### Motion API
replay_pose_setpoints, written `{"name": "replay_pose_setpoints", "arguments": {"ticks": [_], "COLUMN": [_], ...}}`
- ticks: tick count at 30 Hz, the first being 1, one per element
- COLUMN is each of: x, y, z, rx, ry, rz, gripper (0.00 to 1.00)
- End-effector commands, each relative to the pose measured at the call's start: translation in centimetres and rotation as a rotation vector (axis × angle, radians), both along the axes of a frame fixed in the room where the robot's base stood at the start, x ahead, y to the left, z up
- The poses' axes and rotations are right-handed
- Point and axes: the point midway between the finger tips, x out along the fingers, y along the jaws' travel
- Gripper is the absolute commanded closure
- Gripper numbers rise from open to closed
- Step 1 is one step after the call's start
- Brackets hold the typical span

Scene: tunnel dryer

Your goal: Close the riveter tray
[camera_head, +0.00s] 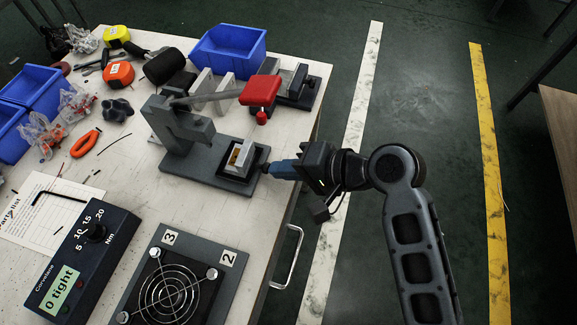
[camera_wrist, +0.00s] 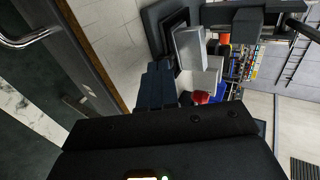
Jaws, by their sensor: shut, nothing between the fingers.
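The riveter (camera_head: 180,135) is a grey press with a red-knobbed lever (camera_head: 261,91), standing on the workbench. Its tray (camera_head: 258,158) is a dark square frame on the right end of the riveter base, holding a pale block with a yellowish part (camera_head: 240,157). The tray's dark edge also shows in the wrist view (camera_wrist: 172,32), with the pale block beside it (camera_wrist: 190,46). My gripper (camera_head: 268,169) has blue fingers, shut and empty, pointing left at the tray's right side. The tips are at or very close to the tray edge; contact cannot be told. The fingers also show in the wrist view (camera_wrist: 157,72).
A fan plate (camera_head: 172,285) and torque meter (camera_head: 85,255) lie at the front of the bench. Blue bins (camera_head: 228,48), tape measures and tools stand at the back and left. A metal bench handle (camera_head: 294,258) sticks out below my gripper. The floor to the right is open.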

Motion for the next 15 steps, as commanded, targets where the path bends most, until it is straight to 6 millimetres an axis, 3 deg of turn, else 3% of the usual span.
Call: {"name": "replay_pose_setpoints", "arguments": {"ticks": [5, 12, 15], "x": [0.2, 1.6, 1.9], "y": [0.5, 4.4, 5.2], "z": [0.2, 0.3, 0.2], "rx": [0.0, 0.0, 0.001], "ry": [0.0, 0.001, -0.001], "rz": [0.001, 0.003, 0.001], "gripper": [1.0, 1.0, 1.0]}}
